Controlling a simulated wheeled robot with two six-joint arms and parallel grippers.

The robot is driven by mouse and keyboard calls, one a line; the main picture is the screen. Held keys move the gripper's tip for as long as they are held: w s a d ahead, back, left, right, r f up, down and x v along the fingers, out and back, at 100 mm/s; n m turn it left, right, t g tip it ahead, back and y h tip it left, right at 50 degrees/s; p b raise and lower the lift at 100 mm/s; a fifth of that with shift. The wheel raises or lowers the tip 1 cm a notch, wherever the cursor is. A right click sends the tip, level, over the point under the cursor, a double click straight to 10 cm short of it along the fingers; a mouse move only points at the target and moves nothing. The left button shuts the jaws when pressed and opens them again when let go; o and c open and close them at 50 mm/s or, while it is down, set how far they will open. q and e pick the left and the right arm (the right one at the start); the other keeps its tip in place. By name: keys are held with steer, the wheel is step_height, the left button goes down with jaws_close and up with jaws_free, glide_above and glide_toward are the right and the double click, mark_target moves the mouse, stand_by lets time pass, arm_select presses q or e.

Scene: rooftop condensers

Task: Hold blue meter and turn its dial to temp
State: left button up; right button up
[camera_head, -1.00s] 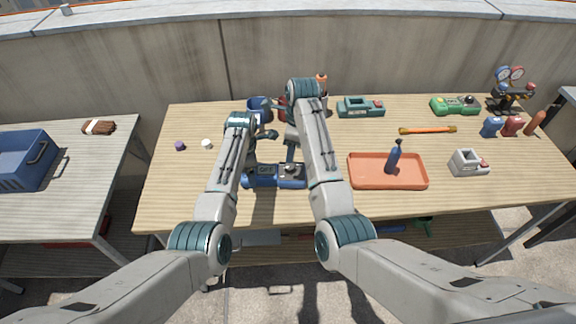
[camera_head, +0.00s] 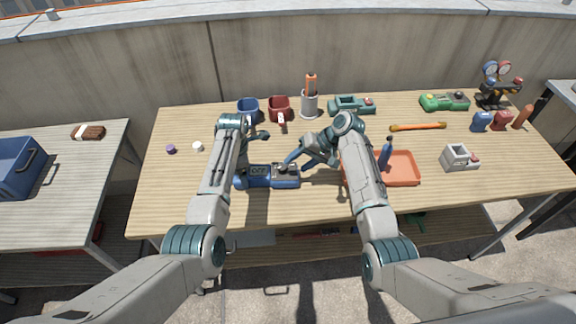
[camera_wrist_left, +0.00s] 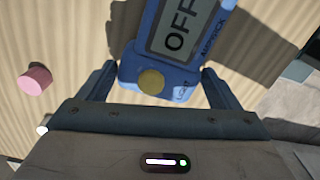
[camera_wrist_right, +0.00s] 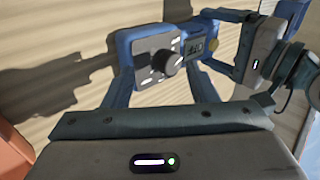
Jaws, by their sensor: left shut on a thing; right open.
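The blue meter (camera_head: 272,181) lies on the wooden table in front of me, its grey screen reading OFF. My left gripper (camera_wrist_left: 158,76) is shut on the meter's screen end, one finger on each side, with a round yellowish button (camera_wrist_left: 151,82) between them. In the head view the left arm partly covers that end. My right gripper (camera_head: 303,161) is open at the meter's right end. In the right wrist view its fingers stand on either side of the dial end, with the dark round dial (camera_wrist_right: 174,63) between them; I cannot tell whether they touch it.
An orange tray (camera_head: 405,178) with a blue bottle (camera_head: 385,153) is right of the meter, partly behind my right arm. Blue (camera_head: 248,110) and red (camera_head: 279,108) containers and a grey holder (camera_head: 310,103) stand behind. Purple (camera_head: 171,148) and white (camera_head: 197,146) knobs lie left.

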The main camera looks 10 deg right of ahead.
mark_target(285, 167)
steer(key=n, duration=0.1)
steer(key=d+n+y, duration=0.1)
steer(key=n, duration=0.1)
steer(key=shift+s+d+f, duration=0.1)
steer(key=shift+s+d, duration=0.1)
steer(key=s+d+r+n+t+y, duration=0.15)
steer(key=d+n+y, duration=0.35)
steer(key=n, duration=0.8)
steer(key=shift+t+h, duration=0.45)
steer(key=shift+h, duration=0.15)
steer(key=x, duration=1.1)
steer(key=shift+w, duration=0.35)
steer(key=shift+c, duration=0.2)
steer(key=c, duration=0.9)
